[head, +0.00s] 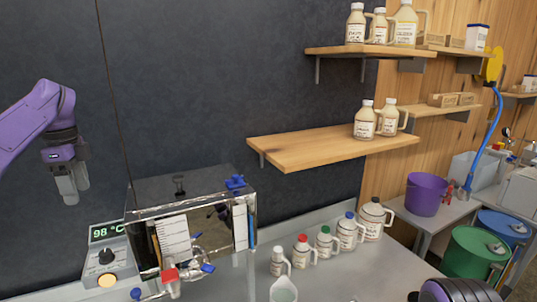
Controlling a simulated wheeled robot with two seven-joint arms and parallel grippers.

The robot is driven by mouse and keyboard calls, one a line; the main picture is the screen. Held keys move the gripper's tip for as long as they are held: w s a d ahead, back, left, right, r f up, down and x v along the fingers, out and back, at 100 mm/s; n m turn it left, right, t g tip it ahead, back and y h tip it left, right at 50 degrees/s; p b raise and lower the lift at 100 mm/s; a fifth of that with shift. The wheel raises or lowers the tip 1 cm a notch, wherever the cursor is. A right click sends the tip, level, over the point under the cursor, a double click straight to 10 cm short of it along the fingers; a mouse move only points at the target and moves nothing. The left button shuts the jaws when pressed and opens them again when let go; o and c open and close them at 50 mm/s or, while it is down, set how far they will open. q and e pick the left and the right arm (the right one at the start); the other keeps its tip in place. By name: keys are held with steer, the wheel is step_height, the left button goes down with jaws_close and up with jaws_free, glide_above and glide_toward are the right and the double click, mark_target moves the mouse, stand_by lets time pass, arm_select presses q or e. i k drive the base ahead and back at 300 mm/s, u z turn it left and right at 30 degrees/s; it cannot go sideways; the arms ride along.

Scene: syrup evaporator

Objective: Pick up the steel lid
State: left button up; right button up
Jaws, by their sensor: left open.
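The steel lid (207,182) appears as a dark, reflective top on the boxy steel evaporator (223,222), with a small black knob (180,184) standing up from it. My left gripper (70,192) hangs to the left of the lid with its grey fingers pointing down. It is apart from the lid and the knob, open, with nothing seen between its fingers. My right gripper is not in view; only a purple and black part of my body shows at the bottom right.
A controller (107,256) reading 98 °C stands left of the evaporator. A blue valve (235,182) rises at its right rear. Several capped jugs (303,250) line the counter at right. A wooden shelf (325,146) juts out above. The dark wall stands close behind.

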mark_target(150, 195)
steer(key=k, duration=0.9)
